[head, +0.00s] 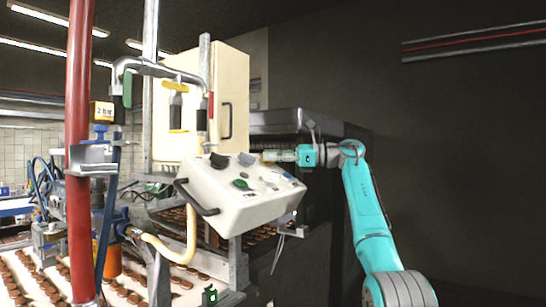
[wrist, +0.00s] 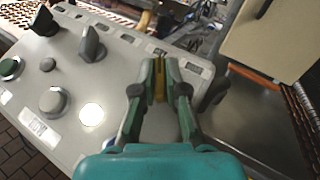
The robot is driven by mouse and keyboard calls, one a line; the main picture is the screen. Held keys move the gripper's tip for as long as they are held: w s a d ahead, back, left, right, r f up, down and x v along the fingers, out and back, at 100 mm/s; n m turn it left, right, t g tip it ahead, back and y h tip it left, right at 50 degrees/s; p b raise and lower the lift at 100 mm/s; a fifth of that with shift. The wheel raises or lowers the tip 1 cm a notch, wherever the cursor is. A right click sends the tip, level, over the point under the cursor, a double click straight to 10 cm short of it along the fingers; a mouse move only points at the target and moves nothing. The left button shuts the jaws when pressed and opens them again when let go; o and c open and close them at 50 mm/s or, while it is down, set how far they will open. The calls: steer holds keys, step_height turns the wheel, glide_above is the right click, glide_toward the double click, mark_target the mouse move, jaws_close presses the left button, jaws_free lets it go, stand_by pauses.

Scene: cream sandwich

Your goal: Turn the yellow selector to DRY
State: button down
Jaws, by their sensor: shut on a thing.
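The yellow selector (wrist: 160,82) shows in the wrist view as a narrow yellow strip between my green fingertips. It is near the far right corner of the pale control box (head: 235,205). My gripper (wrist: 159,78) is shut on it, with one finger on each side. In the head view my gripper (head: 272,156) reaches in from the right over the box's top edge, and I cannot make out the selector there. Most of the selector is hidden by the fingers. The small labels along the panel edge (wrist: 150,47) are too blurred to read, so I cannot tell which is DRY.
Two dark knobs (wrist: 92,45) (wrist: 46,22), a green button (wrist: 10,68), a grey button (wrist: 54,102) and a lit white button (wrist: 91,114) are left of my gripper. A black handle (head: 197,200) is on the box's left. A red pipe (head: 79,150) stands farther left.

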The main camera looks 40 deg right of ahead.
steer(key=shift+w+f, duration=0.1)
steer(key=shift+f, duration=0.2)
steer(key=c, duration=1.2)
jaws_free()
steer(key=shift+r, duration=0.15)
steer(key=shift+s+d, duration=0.2)
steer(key=v, duration=1.1)
steer(key=shift+s+d, duration=0.1)
